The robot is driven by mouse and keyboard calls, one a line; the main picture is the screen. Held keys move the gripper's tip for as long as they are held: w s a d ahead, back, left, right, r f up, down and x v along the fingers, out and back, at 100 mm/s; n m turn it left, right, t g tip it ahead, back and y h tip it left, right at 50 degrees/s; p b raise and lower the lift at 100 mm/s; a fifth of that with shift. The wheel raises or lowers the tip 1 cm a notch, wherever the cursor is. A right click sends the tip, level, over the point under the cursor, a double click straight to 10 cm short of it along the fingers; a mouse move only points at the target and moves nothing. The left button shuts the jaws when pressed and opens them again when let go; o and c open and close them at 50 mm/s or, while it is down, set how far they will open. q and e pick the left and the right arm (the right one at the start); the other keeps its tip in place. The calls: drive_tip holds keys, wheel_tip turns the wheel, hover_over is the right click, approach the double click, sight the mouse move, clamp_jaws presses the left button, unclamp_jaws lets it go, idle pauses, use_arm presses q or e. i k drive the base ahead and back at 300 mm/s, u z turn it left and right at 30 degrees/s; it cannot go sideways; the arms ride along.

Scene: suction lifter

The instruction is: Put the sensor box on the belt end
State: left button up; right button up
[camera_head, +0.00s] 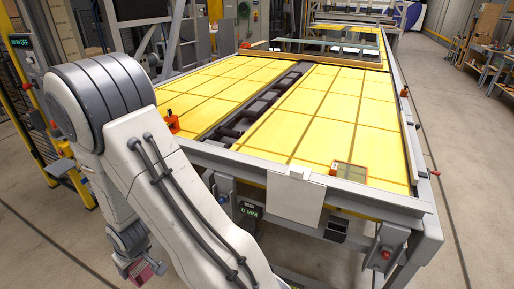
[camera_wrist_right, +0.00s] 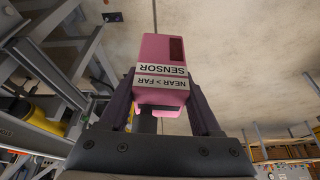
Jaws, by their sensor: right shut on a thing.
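The pink sensor box (camera_wrist_right: 157,50) has a dark window and white labels reading SENSOR and NEAR > FAR. My right gripper (camera_wrist_right: 160,103) is shut on it, with one dark finger on each side. In the head view the box (camera_head: 147,272) shows only in part at the lower left, below and beside the near end of the long yellow-topped table, apart from it. My right arm hides much of that area. I cannot tell for sure which part is the belt end; a dark roller strip (camera_head: 250,110) runs between the yellow panels. My left gripper is not in view.
A grey frame rail (camera_head: 330,180) edges the yellow table (camera_head: 330,110). A white sheet (camera_head: 296,199) hangs over its near edge. A small red-and-green item (camera_head: 349,171) lies near the right corner, and an orange item (camera_head: 172,121) sits at the left edge. Open floor lies right.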

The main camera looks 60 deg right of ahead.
sight(352, 155)
drive_tip(key=z, duration=1.6)
